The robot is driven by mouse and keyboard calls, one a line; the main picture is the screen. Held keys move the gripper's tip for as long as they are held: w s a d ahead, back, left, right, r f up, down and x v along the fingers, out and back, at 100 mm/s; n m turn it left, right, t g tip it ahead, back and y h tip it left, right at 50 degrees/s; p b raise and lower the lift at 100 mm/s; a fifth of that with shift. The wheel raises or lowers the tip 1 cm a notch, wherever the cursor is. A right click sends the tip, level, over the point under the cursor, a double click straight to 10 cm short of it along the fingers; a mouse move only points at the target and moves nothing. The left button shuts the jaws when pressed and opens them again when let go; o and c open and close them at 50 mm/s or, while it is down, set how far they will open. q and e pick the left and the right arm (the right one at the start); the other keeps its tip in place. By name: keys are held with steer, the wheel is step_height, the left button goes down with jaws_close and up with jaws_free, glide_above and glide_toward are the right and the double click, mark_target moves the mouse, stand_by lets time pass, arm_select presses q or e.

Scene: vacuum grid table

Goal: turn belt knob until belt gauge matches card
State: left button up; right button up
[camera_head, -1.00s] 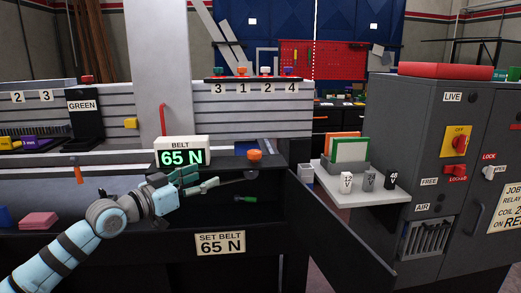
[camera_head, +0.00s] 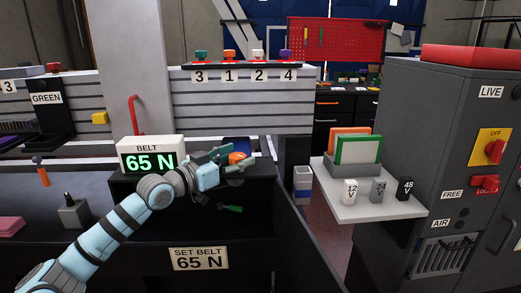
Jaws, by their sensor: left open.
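The belt gauge (camera_head: 150,154) is a white box labelled BELT, and its green digits read 65 N. The card (camera_head: 200,258) on the bench front reads SET BELT 65 N. The orange belt knob (camera_head: 238,158) sits on the dark ledge right of the gauge. My left gripper (camera_head: 236,160) is open, with its green fingers close around or beside the knob. I cannot tell whether they touch it. My right gripper is not in view.
A green-handled tool (camera_head: 231,208) lies in the dark bay below. An open dark door (camera_head: 305,235) stands right of it. A white shelf (camera_head: 385,207) holds small labelled blocks. The grey cabinet (camera_head: 430,130) fills the right side.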

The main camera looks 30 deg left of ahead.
arm_select(q)
steer(key=shift+w+r, duration=0.1)
steer(key=shift+w, duration=0.25)
steer(key=shift+s+r, duration=0.1)
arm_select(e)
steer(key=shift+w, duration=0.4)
arm_select(q)
steer(key=shift+d, duration=0.1)
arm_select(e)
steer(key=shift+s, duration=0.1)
